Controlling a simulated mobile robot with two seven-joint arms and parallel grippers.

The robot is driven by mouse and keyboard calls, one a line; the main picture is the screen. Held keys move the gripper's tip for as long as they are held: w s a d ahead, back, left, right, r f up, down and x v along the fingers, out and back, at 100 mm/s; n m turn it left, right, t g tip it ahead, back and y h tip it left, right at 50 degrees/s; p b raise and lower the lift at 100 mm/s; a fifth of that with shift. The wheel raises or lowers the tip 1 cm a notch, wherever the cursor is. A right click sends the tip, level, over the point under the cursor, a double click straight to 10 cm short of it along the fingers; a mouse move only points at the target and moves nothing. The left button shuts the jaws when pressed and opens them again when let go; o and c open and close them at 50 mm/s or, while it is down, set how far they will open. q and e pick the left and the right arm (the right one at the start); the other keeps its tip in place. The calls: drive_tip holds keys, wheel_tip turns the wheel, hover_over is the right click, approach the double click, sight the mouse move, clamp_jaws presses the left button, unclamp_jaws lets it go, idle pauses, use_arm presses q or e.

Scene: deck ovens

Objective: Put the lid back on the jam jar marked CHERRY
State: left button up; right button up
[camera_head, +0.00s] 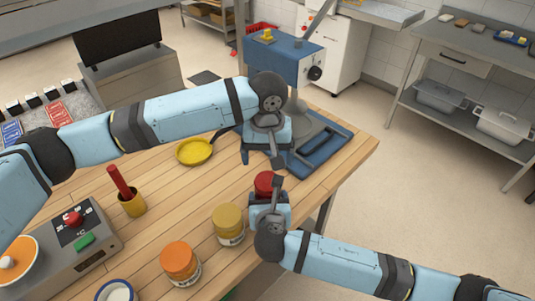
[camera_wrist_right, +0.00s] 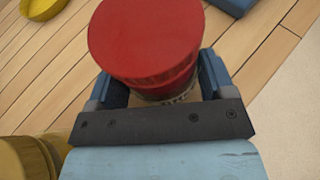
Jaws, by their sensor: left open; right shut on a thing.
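A jar with a red top (camera_head: 264,181) stands near the right edge of the wooden table. In the right wrist view its round red top (camera_wrist_right: 150,35) looks flat, with darker red sides and a partly hidden label below; I cannot read the label. My right gripper (camera_head: 272,198) is shut on this jar, with a finger on each side below the top. My left gripper (camera_head: 277,163) is open and empty just above and behind the jar, pointing down. No separate loose lid is visible.
A yellow-lidded jar (camera_head: 227,220) and an orange-lidded jar (camera_head: 179,261) stand to the left. A yellow pan (camera_head: 194,152), a blue tray (camera_head: 335,133), a yellow cup (camera_head: 132,206) with a red-handled tool and a control box (camera_head: 95,243) are also on the table.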

sight(268, 181)
use_arm(q)
wheel_tip(268, 181, down, 8)
drive_tip(key=shift+f, duration=0.1)
idle(0.4)
drive_tip(key=c, duration=0.9)
drive_tip(key=m, duration=0.3)
drive_tip(key=shift+c, duration=0.2)
drive_tip(key=o, duration=1)
